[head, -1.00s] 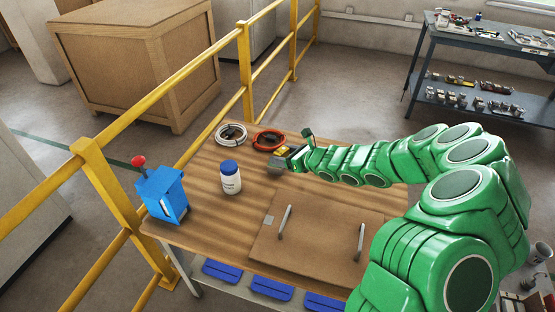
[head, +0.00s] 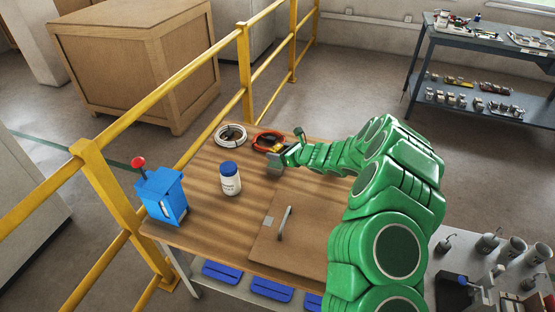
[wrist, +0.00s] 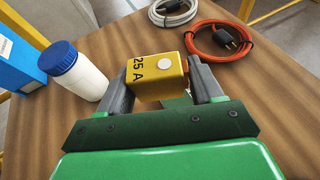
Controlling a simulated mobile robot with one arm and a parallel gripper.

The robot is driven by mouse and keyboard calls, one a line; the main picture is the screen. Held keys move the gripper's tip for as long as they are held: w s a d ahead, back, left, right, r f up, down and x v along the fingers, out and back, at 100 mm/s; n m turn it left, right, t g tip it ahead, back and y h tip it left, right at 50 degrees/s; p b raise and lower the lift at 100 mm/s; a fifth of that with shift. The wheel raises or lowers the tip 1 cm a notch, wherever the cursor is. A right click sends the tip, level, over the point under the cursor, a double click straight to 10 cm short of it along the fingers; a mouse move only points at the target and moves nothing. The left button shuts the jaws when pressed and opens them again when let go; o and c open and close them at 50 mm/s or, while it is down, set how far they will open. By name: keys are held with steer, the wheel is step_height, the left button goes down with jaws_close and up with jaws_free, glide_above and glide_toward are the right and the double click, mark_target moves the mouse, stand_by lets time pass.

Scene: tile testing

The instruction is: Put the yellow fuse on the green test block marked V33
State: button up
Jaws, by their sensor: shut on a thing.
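The yellow fuse (wrist: 156,80) is a boxy block marked "25 A" with a pale round spot on top, in the wrist view. My gripper (wrist: 158,88) is shut on it, with one grey finger on each side. In the head view my gripper (head: 279,157) with the fuse (head: 276,147) is over the far right part of the wooden table, near the red cable. I cannot tell its exact height above the table.
On the table (head: 213,165) are a white bottle with blue lid (head: 230,180), a blue box with red knob (head: 162,195), a white cable coil (head: 230,136), a red cable coil (head: 262,141) and a flat brown panel with handle (head: 300,245). A yellow railing (head: 245,75) runs behind.

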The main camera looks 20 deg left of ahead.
mark_target(277, 164)
steer(key=shift+w+a+f, duration=0.3)
steer(key=shift+w+f, duration=0.25)
steer(key=shift+f, duration=0.2)
steer(key=shift+w+a+f, duration=0.3)
steer(key=shift+w+f, duration=0.25)
steer(key=shift+f, duration=1.7)
steer(key=o, duration=1.1)
steer(key=shift+f, duration=0.1)
steer(key=shift+s+d+r, duration=0.15)
steer(key=shift+d+r, duration=0.25)
steer(key=shift+d, duration=0.05)
steer(key=shift+v, duration=5.45)
steer(key=shift+s+f, duration=0.1)
steer(key=shift+s, duration=0.05)
